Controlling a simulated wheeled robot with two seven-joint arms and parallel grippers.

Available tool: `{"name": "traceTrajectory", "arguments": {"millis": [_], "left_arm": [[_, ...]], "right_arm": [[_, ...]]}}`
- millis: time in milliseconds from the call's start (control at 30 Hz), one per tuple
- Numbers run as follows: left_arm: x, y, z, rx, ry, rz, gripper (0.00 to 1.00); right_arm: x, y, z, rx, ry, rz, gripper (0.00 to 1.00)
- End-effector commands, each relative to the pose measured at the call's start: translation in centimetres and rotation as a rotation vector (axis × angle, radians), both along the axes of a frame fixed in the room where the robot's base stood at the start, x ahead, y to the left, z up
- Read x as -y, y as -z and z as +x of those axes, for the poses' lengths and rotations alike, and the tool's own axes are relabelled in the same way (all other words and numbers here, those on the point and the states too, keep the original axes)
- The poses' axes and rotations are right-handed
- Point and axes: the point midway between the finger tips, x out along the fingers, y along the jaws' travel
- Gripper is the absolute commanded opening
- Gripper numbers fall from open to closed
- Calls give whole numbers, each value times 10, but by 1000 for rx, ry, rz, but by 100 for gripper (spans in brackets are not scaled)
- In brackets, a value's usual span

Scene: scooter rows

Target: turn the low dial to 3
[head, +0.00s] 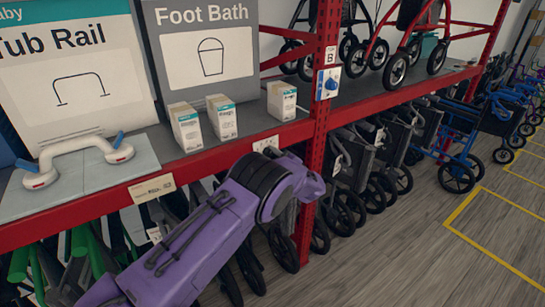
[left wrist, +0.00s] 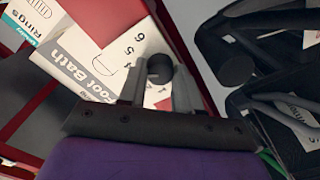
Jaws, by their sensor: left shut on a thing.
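The low dial shows in the left wrist view as a dark round knob (left wrist: 160,68) on a white plate with the numerals 4, 5 and 6 visible beside it. The rest of its scale is hidden, and I cannot read where the knob points. My left gripper (left wrist: 158,82) has its two grey fingers on either side of the knob, shut on it. In the head view a white plate (head: 265,143) on the red shelf edge shows just above my purple left arm, which hides the fingers and the knob. My right gripper is in neither view.
A blue dial box (head: 327,84) marked B is on the red post (head: 316,130). Small boxes (head: 222,117) and a tub rail (head: 80,160) stand on the shelf. Folded walkers (head: 370,165) crowd below. The floor (head: 430,255) at right is clear.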

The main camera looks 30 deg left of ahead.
Motion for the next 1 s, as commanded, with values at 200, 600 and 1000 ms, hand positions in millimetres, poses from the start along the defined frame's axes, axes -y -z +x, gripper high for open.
{"name": "traceTrajectory", "arguments": {"millis": [200,600,1000], "left_arm": [[0,3,0,46,0,-20,3],[0,5,0,285,-1,-119,3],[0,3,0,456,-1,-190,3]], "right_arm": [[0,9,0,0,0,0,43],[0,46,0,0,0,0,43],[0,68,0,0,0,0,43]]}}
